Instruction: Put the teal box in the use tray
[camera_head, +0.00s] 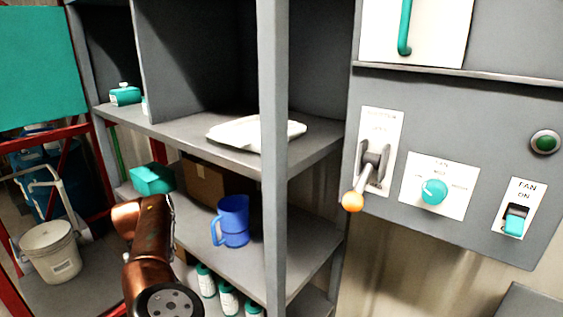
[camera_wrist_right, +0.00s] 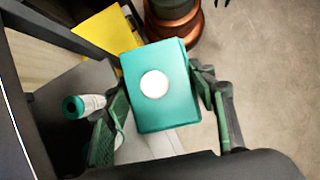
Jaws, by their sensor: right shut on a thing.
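A teal box (camera_head: 152,179) is at the end of my copper-coloured arm in the head view, in front of the shelf unit and lower than the upper shelf board. In the right wrist view the teal box (camera_wrist_right: 160,112) shows a white round spot and sits between the two fingers of my right gripper (camera_wrist_right: 160,95), which is shut on it. A white tray (camera_head: 230,134), likely the use tray, lies on the upper shelf, partly hidden by a grey post. The box is left of the tray and apart from it. My left gripper is not in view.
Another teal container (camera_head: 125,96) stands at the upper shelf's left end. A blue jug (camera_head: 232,222) and a cardboard box (camera_head: 203,182) are on the shelf below, bottles (camera_head: 228,299) lower still. The grey post (camera_head: 272,200) stands before the tray. A lever panel (camera_head: 375,150) is at right.

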